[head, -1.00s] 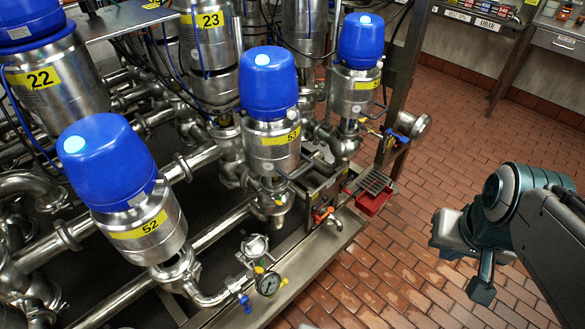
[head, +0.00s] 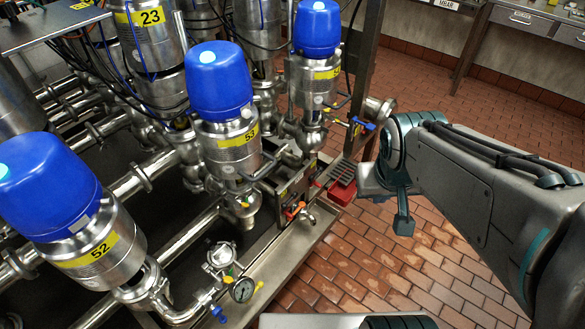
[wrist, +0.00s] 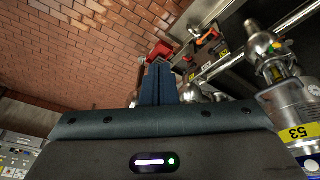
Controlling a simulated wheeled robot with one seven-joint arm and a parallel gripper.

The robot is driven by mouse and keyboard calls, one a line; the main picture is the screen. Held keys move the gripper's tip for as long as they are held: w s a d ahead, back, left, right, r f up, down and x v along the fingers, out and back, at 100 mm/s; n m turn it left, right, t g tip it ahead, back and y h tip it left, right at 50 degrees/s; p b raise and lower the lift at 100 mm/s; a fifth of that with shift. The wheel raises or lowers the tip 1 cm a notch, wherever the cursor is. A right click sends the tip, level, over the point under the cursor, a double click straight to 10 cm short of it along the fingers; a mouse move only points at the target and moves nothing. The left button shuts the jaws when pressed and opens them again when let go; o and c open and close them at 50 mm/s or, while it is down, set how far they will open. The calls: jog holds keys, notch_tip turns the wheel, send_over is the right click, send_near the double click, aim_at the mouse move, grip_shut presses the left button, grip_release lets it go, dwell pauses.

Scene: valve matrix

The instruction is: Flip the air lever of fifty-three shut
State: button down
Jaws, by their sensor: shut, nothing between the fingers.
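Valve 53 (head: 228,140) is a steel cylinder with a blue cap and a yellow label, standing mid-left in the head view; its label (wrist: 298,132) shows upside down at the right of the wrist view. An orange lever (head: 293,210) sits on a small fitting low to the right of valve 53; it also shows in the wrist view (wrist: 207,37). I cannot tell for sure whether it is the air lever of 53. My gripper (wrist: 158,82) is shut and empty, pointing toward the frame's edge. In the head view my arm's end is right of the frame, apart from the lever.
Valve 52 (head: 85,245) stands front left, and another blue-capped valve (head: 315,75) behind. A blue handle (head: 363,124) sits on the frame post. A red tray (head: 342,190) lies beside my arm's end. A pressure gauge (head: 242,290) is at the front. Brick floor is open at right.

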jog(key=w+d+f+n+t+b, duration=0.1)
jog(key=w+f+n+t+b, duration=0.4)
jog(key=w+f, duration=0.9)
jog(key=w+a+f+n+y+b, duration=0.2)
jog(key=a+f+n+y+b, duration=0.3)
jog(key=a+f+y, duration=0.5)
jog(key=shift+w+a+g+y+b, duration=0.3)
jog(key=shift+a+y+b, duration=0.2)
jog(key=shift+a+b, duration=0.2)
jog(key=b, duration=0.2)
send_over(290, 200)
jog(key=s, duration=0.2)
notch_tip(290, 200, down, 4)
jog(key=shift+d+f+b, duration=0.15)
jog(key=shift+f+b, duration=0.05)
jog(key=shift+f, duration=0.85)
jog(key=shift+d+f+b, duration=0.15)
jog(key=shift+f+b, duration=0.05)
jog(key=shift+f, duration=0.8)
